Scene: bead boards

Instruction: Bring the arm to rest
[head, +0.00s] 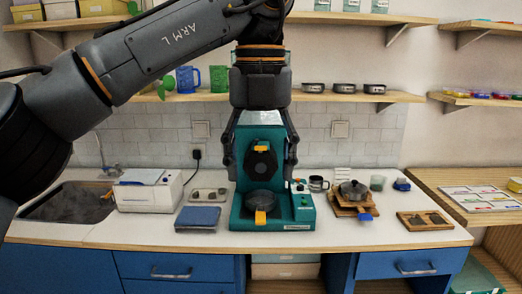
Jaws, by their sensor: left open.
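My left arm (165,45), marked "ARM L", comes in from the upper left. My left gripper (261,170) hangs pointing down in the middle of the view. Its fingers are spread wide with nothing seen between them but the teal machine (300,226) behind. The gripper covers part of the upper machine, so I cannot tell how far apart they are. My right gripper is not in view.
Shelves (408,97) line the wall. A side table (438,184) stands right.

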